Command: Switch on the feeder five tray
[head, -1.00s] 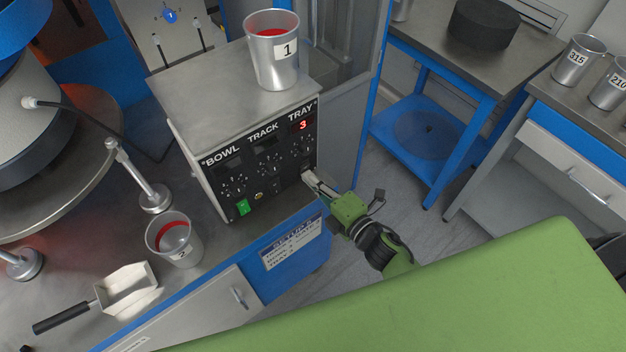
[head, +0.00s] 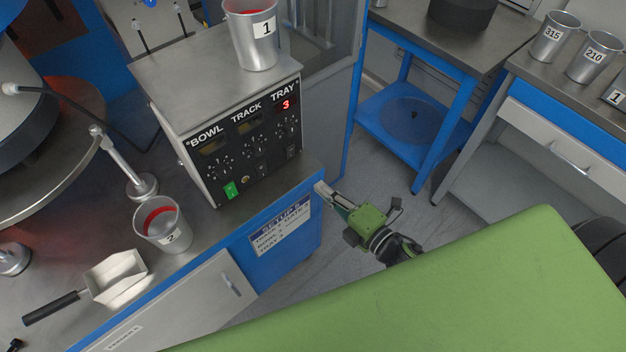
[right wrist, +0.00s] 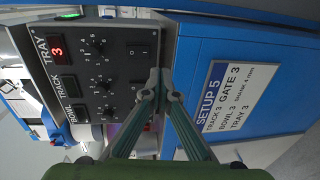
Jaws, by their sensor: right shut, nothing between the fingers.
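The feeder's control box (head: 222,160) stands on the steel bench, with columns marked BOWL, TRACK and TRAY. The TRAY display (head: 286,104) is lit with a red 3, also in the right wrist view (right wrist: 57,50). The TRAY rocker switch (head: 291,152) is black and shows in the right wrist view (right wrist: 138,50). A green lit switch (head: 230,190) sits low on the BOWL side. My right gripper (head: 321,187) is shut and empty, off the panel, near the bench's corner. It shows in the right wrist view (right wrist: 158,76). My left gripper is out of view.
A SETUP 5 card (right wrist: 230,100) is on the blue bench side. Cup 1 (head: 254,38) stands on the box; cup 2 (head: 162,226) and a scoop (head: 116,274) are on the bench. The floor (head: 375,170) to the right is open.

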